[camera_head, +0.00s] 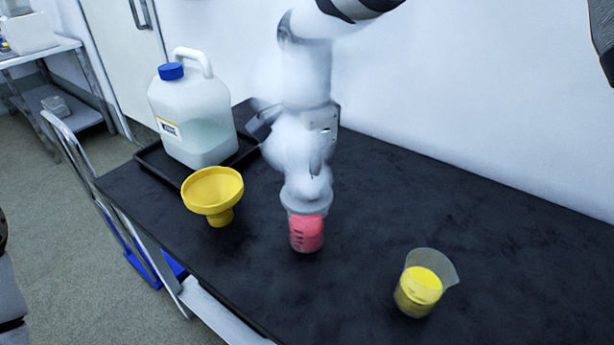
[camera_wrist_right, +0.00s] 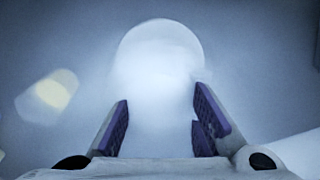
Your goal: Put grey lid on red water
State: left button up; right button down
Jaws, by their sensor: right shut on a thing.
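The red water (camera_head: 307,233) is in a clear beaker standing on the black table. My right gripper (camera_head: 306,186) is directly above it and blurred, so its fingers do not show clearly in the head view. A pale round thing, seemingly the grey lid (camera_wrist_right: 160,62), lies between its purple-padded fingers (camera_wrist_right: 160,120) in the right wrist view. The gripper is shut on it. The arm and blur hide the beaker's top, and I cannot tell whether the lid touches the rim. My left gripper is not in view.
A yellow funnel (camera_head: 212,190) stands left of the red water. A white jug (camera_head: 193,120) with a blue cap sits on a black tray (camera_head: 168,169) at the back left. A beaker of yellow stuff (camera_head: 418,288) stands front right. The table's right side (camera_head: 500,240) is clear.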

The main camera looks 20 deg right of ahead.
dwell(0.4)
jog(key=shift+f, duration=0.75)
jog(key=shift+f, duration=0.15)
jog(key=shift+f, duration=0.2)
jog(key=c, duration=1)
grip_release()
jog(key=shift+r+p, duration=0.3)
jog(key=shift+r, duration=3.2)
jog(key=shift+f, duration=0.1)
